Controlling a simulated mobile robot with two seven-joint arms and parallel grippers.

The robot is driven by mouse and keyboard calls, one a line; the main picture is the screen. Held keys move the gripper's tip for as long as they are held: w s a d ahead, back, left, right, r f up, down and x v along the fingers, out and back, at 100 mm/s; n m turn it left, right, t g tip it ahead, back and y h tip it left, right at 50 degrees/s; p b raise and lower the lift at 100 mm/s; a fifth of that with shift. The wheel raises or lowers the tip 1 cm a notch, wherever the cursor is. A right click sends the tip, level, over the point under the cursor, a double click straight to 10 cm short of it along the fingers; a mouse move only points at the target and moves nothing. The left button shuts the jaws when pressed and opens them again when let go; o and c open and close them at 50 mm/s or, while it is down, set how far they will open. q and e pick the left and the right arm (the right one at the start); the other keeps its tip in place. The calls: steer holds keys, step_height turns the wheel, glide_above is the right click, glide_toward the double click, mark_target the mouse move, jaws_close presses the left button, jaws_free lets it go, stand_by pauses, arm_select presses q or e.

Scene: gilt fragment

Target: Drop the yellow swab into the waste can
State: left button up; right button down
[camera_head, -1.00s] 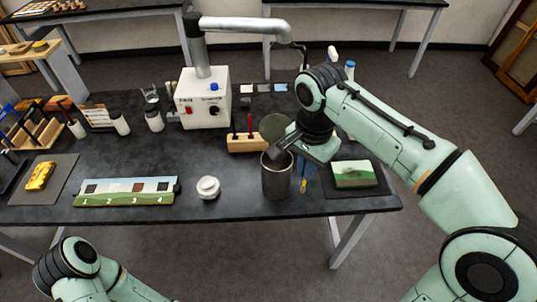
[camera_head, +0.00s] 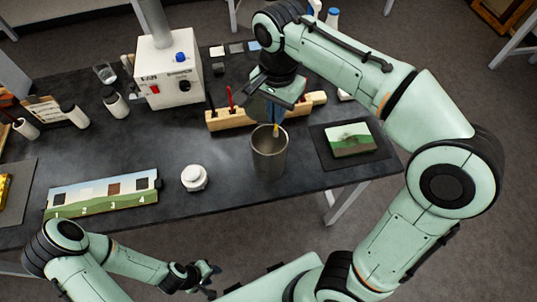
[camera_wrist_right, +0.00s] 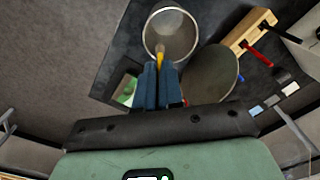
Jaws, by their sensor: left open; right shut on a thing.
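My right gripper (camera_head: 272,112) is shut on the yellow swab (camera_head: 276,131). The swab points down at the mouth of the waste can. The waste can (camera_head: 269,160) is a grey metal cylinder, open at the top, on the dark table. In the right wrist view, the swab's yellow end (camera_wrist_right: 161,58) sticks out past the blue fingers (camera_wrist_right: 157,86) and overlaps the opening of the can (camera_wrist_right: 146,38). The can's round lid (camera_wrist_right: 211,74) stands open beside it. My left gripper (camera_head: 207,278) is open and empty, low in front of the table.
A white jar (camera_head: 194,179) stands left of the can. A numbered strip (camera_head: 103,194) lies further left. A wooden rack (camera_head: 228,121) is behind the can. A white control box (camera_head: 167,72) stands at the back.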

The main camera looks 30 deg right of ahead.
mark_target(276, 129)
step_height(276, 129, down, 3)
steer(key=shift+f+b, duration=0.1)
steer(key=shift+b, duration=0.7)
arm_select(q)
steer(key=s+f, duration=0.2)
steer(key=shift+f, duration=0.3)
steer(key=shift+w, duration=0.1)
arm_select(e)
steer(key=c, duration=1.2)
jaws_free()
steer(key=shift+w, duration=0.1)
step_height(276, 129, up, 14)
steer(key=p, duration=0.3)
steer(key=shift+f, duration=0.25)
arm_select(q)
steer(key=w+r, duration=0.4)
steer(key=shift+r, duration=0.25)
